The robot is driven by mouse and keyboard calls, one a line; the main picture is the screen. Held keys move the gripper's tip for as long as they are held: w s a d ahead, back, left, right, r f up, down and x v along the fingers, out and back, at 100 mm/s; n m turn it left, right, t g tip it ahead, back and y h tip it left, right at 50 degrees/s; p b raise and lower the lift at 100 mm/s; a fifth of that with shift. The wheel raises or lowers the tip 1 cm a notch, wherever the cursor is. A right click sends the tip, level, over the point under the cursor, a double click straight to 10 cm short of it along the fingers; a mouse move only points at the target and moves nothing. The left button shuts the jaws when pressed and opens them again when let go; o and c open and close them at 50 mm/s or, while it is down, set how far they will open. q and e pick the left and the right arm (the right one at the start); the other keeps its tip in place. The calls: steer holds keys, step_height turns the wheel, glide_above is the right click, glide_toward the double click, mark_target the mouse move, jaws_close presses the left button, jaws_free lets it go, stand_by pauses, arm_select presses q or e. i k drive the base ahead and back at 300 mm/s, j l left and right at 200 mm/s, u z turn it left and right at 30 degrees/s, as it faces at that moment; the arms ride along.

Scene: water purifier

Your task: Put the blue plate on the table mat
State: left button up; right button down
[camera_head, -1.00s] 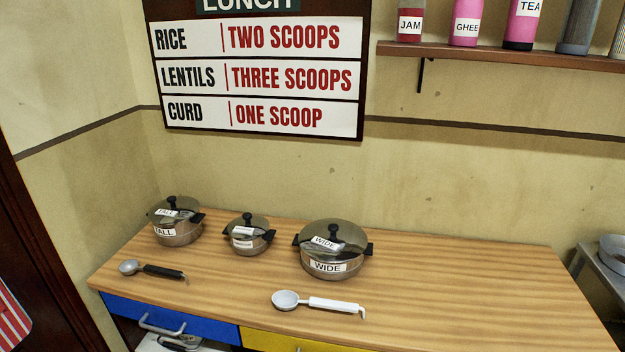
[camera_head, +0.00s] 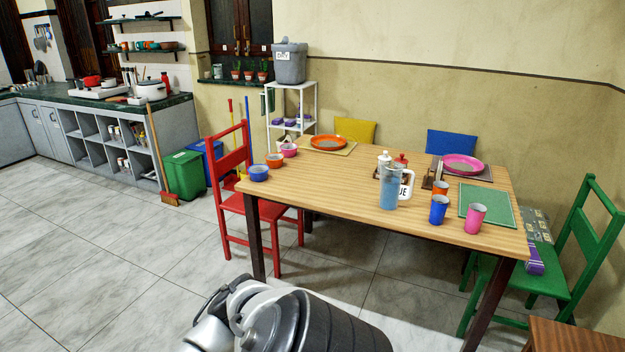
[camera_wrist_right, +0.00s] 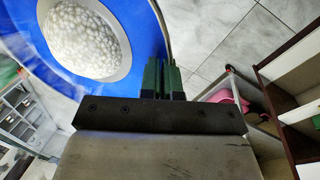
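The blue plate (camera_wrist_right: 151,28) shows in the right wrist view, with a pale mound of what looks like rice in its middle. My right gripper (camera_wrist_right: 163,78) is at the plate's edge, its dark green fingers close together and seemingly shut on the rim. A bare green table mat (camera_head: 478,203) lies at the right end of the wooden table (camera_head: 345,190) in the head view. Other mats lie under the orange plate (camera_head: 328,142) and the pink plate (camera_head: 462,164). My left gripper is not in view.
A blue jug (camera_head: 390,190) stands near the table's middle. Blue (camera_head: 438,210) and pink (camera_head: 474,218) cups stand beside the green mat. A red chair (camera_head: 235,180) is at the left end, a green chair (camera_head: 590,240) at the right.

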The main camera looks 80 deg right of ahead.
mark_target(486, 206)
steer(key=l+z, duration=0.1)
steer(key=z, duration=0.3)
steer(key=l+z, duration=0.1)
steer(key=z, duration=0.35)
steer(key=l+z, duration=0.1)
steer(key=z, duration=0.3)
steer(key=l+z, duration=0.1)
steer(key=z, duration=0.35)
steer(key=i+l+z, duration=0.1)
steer(key=z, duration=0.3)
steer(key=i+l+z, duration=0.15)
steer(key=z, duration=0.25)
steer(key=i+l+z, duration=0.15)
steer(key=z, duration=0.25)
steer(key=i+l+z, duration=0.1)
steer(key=z, duration=0.3)
steer(key=i+z, duration=0.4)
steer(key=i, duration=0.7)
steer(key=j, duration=0.1)
